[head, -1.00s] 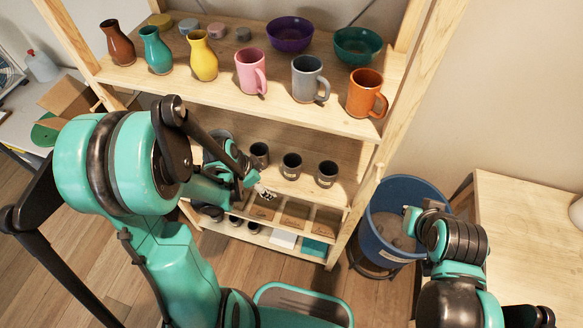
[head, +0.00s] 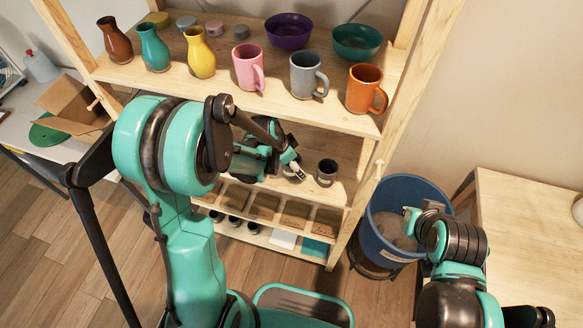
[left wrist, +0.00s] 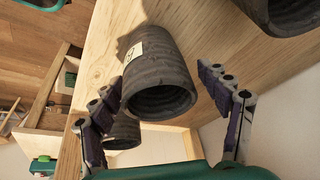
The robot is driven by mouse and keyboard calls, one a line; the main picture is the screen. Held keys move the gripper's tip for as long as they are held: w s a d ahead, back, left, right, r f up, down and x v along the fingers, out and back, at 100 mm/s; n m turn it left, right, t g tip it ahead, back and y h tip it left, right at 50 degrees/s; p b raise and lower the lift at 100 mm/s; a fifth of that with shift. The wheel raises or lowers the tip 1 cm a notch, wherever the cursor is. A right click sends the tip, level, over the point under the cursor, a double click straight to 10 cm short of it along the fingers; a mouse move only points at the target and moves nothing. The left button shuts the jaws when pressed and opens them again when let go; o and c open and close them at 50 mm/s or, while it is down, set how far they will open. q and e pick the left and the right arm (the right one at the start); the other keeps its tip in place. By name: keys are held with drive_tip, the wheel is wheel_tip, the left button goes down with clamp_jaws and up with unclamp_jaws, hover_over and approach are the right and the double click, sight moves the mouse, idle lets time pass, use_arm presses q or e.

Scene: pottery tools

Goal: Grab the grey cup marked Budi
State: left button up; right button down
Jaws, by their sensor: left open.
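A dark grey ribbed cup (left wrist: 160,75) with a small pale label is in the middle of the left wrist view; the label's writing is too small to read. My left gripper (left wrist: 168,112) is open, with one finger on each side of this cup. In the head view my left gripper (head: 295,170) is at the middle shelf and mostly hides the cups there. One dark grey cup (head: 327,172) stands clear to its right. Other dark cups show at the upper right (left wrist: 285,14) and lower left (left wrist: 122,132) of the left wrist view. My right gripper (head: 411,217) is by the blue bucket; its fingers are unclear.
The upper shelf holds vases, bowls and handled mugs: pink (head: 248,67), grey (head: 306,77) and orange (head: 363,89). A divided tray (head: 265,205) is below the middle shelf. A blue bucket (head: 385,190) stands right of the rack's wooden post (head: 360,215).

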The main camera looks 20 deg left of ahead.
use_arm(q)
drive_tip(key=shift+f, duration=0.6)
drive_tip(key=shift+r, duration=0.1)
drive_tip(key=c, duration=1.4)
drive_tip(key=shift+c, duration=0.2)
